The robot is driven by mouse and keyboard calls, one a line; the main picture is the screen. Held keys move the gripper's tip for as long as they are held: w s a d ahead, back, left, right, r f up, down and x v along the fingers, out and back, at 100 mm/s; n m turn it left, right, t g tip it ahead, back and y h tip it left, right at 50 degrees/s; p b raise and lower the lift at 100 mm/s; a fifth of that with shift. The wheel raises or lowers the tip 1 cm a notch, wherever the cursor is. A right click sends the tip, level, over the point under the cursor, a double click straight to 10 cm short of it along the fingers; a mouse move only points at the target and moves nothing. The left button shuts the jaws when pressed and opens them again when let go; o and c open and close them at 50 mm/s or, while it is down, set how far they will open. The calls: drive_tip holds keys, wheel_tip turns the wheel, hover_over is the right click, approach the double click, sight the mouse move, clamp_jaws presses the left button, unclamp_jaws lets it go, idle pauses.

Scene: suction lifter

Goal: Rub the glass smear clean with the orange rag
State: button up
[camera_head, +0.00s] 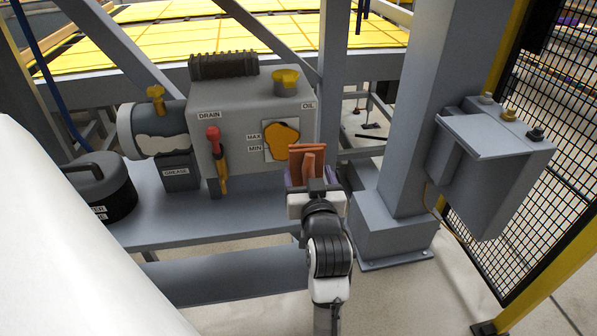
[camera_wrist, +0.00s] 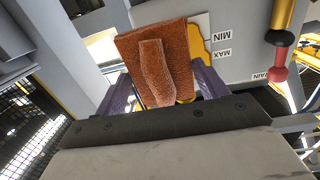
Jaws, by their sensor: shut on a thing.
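My gripper (camera_head: 312,180) is shut on the orange rag (camera_head: 306,160), a folded orange-brown cloth block. In the wrist view the rag (camera_wrist: 150,60) sits between the two purple fingers (camera_wrist: 160,88). The sight glass panel (camera_head: 270,152) with MAX and MIN labels is on the front of the grey oil tank (camera_head: 240,110). A yellow-orange smear (camera_head: 283,138) covers much of the glass. The rag is just right of and below the smear in the head view. In the wrist view the rag hides part of the smear (camera_wrist: 197,45). I cannot tell whether the rag touches the glass.
The tank has a red-topped drain valve (camera_head: 213,143) and a yellow oil cap (camera_head: 286,78). A grease cylinder (camera_head: 155,130) and a dark round can (camera_head: 100,187) stand to the left on the grey bench (camera_head: 180,222). A grey column (camera_head: 405,130) with a box (camera_head: 485,165) rises at right.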

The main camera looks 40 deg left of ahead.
sight(295, 164)
drive_tip(key=shift+s+a+r+n+y, duration=0.15)
drive_tip(key=shift+s+a+r+y, duration=0.1)
drive_tip(key=shift+s+r, duration=0.3)
drive_tip(key=shift+s+a+r+n+y, duration=0.15)
drive_tip(key=shift+s+a+r+y, duration=0.15)
drive_tip(key=shift+s, duration=0.3)
drive_tip(key=shift+r+g, duration=0.15)
drive_tip(key=shift+g, duration=0.15)
drive_tip(key=shift+x, duration=2.85)
drive_tip(key=shift+x, duration=1.1)
drive_tip(key=shift+s+a+p, duration=0.75)
drive_tip(key=shift+s+a, duration=0.55)
drive_tip(key=shift+s, duration=0.25)
drive_tip(key=shift+w, duration=0.1)
drive_tip(key=shift+w+d, duration=1.3)
drive_tip(key=shift+w, duration=0.3)
